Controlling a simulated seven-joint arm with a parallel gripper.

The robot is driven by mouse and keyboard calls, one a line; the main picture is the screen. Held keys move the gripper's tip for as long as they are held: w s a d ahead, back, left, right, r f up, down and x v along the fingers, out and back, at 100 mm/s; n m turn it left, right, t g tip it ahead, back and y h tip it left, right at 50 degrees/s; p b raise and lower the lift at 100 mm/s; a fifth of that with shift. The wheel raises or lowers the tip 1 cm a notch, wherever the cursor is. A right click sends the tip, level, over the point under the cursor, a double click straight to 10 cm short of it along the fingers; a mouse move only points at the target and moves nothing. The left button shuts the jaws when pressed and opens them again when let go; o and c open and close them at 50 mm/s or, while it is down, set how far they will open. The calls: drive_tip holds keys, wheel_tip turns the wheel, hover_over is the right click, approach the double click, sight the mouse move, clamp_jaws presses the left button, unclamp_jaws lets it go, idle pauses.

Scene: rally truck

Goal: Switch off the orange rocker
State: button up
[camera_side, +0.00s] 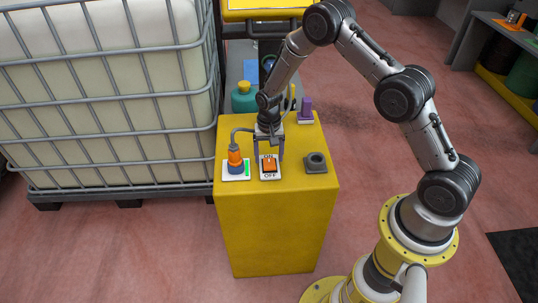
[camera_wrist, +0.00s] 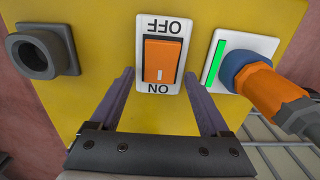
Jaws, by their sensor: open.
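The orange rocker (camera_side: 269,165) sits in a white plate marked ON and OFF on top of a yellow cabinet (camera_side: 270,230). In the side view OFF is on the near edge of the plate. In the wrist view the rocker (camera_wrist: 161,60) is upside down, with ON nearest my gripper and a white line near the ON end. My gripper (camera_side: 269,150) is open and empty, just above the ON side. In the wrist view its two fingers (camera_wrist: 165,85) stand apart to either side of the plate. Whether the fingertips touch the cabinet top I cannot tell.
An orange and blue plug (camera_side: 235,160) with a cable stands on a white plate with a green bar, left of the rocker. A dark grey socket (camera_side: 316,161) is at the right. A purple object (camera_side: 305,108) stands behind. A caged white tank (camera_side: 100,90) is left of the cabinet.

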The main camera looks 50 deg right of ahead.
clamp_jaws()
idle(0.3)
drive_tip(key=shift+s, duration=0.15)
drive_tip(key=shift+s+r+t+h, duration=0.1)
drive_tip(key=shift+r+t+h, duration=0.05)
drive_tip(key=shift+t+h, duration=0.5)
drive_tip(key=shift+s+a+t+h, duration=0.2)
drive_tip(key=shift+t+h, duration=0.45)
drive_tip(key=shift+h, duration=0.1)
unclamp_jaws()
drive_tip(key=shift+a, duration=0.1)
drive_tip(key=shift+r, duration=0.1)
